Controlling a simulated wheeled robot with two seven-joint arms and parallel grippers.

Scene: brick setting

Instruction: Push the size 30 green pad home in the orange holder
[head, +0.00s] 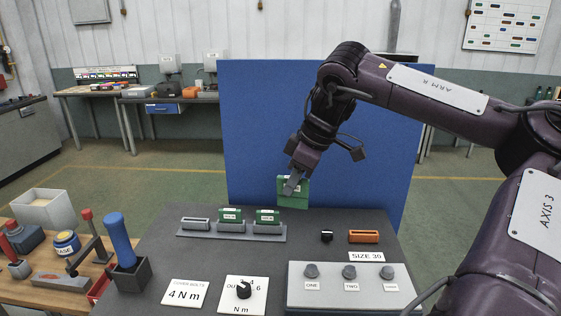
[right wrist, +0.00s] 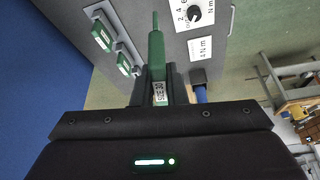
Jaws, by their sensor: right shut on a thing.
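My right gripper (head: 292,184) is shut on the green pad (head: 294,199), held upright above the back part of the grey table. In the right wrist view the green pad (right wrist: 157,56) stands between the fingers (right wrist: 160,82), and a label that appears to read SIZE 30 faces the camera. The orange holder (head: 364,237) sits on the table, to the right of and nearer than the pad, behind a SIZE 30 label (head: 366,257). The pad and holder are apart. The inside of the holder is too small to make out. My left gripper is not in view.
A grey rack (head: 208,234) to the left has one slot without a green pad and two with green pads (head: 268,216). A small black item (head: 326,236) stands beside the holder. A grey button panel (head: 330,299) lies in front. A blue screen (head: 255,130) stands behind the table.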

